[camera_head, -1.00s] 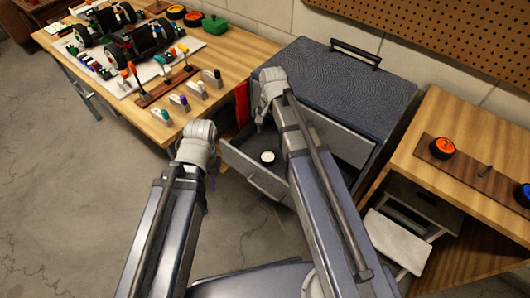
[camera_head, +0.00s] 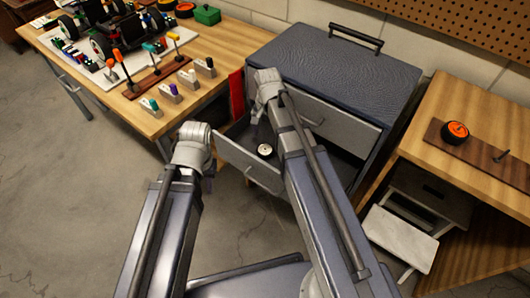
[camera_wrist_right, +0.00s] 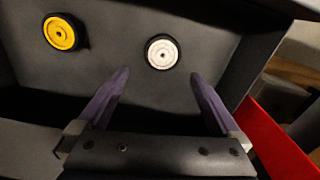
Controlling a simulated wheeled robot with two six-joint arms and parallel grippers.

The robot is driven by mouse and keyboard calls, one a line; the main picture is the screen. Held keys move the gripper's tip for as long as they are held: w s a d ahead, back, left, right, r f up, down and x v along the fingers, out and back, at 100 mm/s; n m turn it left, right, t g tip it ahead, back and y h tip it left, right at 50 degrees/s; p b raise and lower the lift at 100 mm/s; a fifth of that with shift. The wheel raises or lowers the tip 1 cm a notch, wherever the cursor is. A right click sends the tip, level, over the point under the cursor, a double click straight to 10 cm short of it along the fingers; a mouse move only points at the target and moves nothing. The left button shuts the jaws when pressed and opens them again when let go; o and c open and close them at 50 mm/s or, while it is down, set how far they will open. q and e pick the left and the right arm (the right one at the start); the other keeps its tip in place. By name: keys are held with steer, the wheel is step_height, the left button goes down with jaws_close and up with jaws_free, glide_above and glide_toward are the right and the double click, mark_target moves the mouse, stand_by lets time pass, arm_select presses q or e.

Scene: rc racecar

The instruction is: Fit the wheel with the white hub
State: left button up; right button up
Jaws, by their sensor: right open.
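The wheel with the white hub (camera_head: 265,150) lies in the open drawer (camera_head: 247,166) of the grey cabinet. In the right wrist view this wheel (camera_wrist_right: 162,52) lies flat on the drawer floor, just beyond my fingertips and roughly centred between them. My right gripper (camera_wrist_right: 159,76) is open and empty, pointing into the drawer. My left gripper (camera_head: 209,184) hangs left of the drawer, over the floor; its fingers are mostly hidden by its wrist. The racecar (camera_head: 125,32) stands on the workbench at the upper left, partly cut off by the frame.
A yellow-hub wheel (camera_wrist_right: 61,33) lies in the same drawer. A red panel (camera_wrist_right: 275,140) stands by the drawer's edge. The workbench (camera_head: 220,85) holds several tools and marked holders. An orange-hub wheel (camera_head: 455,132) sits on the right table.

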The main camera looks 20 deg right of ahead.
mark_target(265, 148)
steer(key=shift+s+a+f+b, duration=0.1)
steer(key=shift+a+f+b, duration=0.1)
steer(key=shift+f+b, duration=1.7)
steer(key=shift+a+f+b, duration=0.2)
steer(key=shift+f+b, duration=1.6)
steer(key=shift+f, duration=0.2)
steer(key=shift+r, duration=0.1)
steer(key=c, duration=1.2)
steer(key=shift+r, duration=0.1)
steer(key=shift+c, duration=0.2)
step_height(265, 148, up, 18)
steer(key=p, duration=1.8)
